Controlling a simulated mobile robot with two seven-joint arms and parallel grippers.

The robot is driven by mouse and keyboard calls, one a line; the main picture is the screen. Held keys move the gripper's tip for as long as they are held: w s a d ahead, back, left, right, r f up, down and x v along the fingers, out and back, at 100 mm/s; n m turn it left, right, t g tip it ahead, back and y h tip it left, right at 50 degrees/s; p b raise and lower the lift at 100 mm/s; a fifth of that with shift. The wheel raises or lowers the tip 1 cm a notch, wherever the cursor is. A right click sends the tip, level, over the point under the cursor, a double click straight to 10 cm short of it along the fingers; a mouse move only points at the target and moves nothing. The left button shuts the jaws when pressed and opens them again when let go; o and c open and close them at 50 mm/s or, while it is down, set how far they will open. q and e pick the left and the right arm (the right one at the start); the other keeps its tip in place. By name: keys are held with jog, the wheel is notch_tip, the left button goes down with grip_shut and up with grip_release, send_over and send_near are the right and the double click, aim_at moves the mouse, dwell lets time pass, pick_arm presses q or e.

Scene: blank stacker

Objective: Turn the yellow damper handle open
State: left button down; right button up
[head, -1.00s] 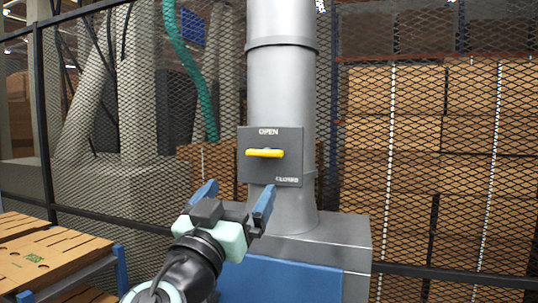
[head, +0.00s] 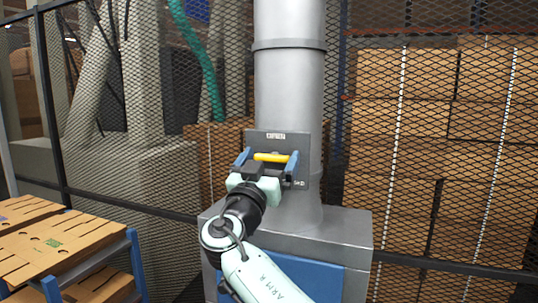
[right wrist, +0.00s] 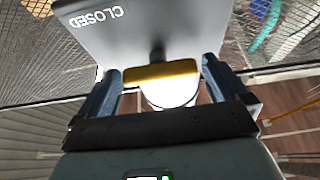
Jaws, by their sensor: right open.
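The yellow damper handle (head: 271,157) lies roughly level on a dark grey plate (head: 301,145) fixed to the grey duct. The plate reads OPEN at the top; its lower right label is partly hidden by my gripper. My right gripper (head: 266,160) is open at the handle, one blue finger near each end. In the right wrist view the handle (right wrist: 160,73) spans the space between the fingertips (right wrist: 160,76), and CLOSED is readable on the plate. I cannot tell whether the fingers touch it. My left gripper is not in view.
The duct (head: 290,90) rises from a grey and blue base cabinet (head: 340,236). A mesh fence (head: 225,100) stands behind, with stacked cartons (head: 400,150) beyond it at right. A rack with flat cardboard blanks (head: 65,238) stands at the lower left.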

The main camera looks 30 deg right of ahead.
jog(key=shift+s, duration=0.1)
jog(key=c, duration=0.8)
jog(key=shift+c, duration=0.2)
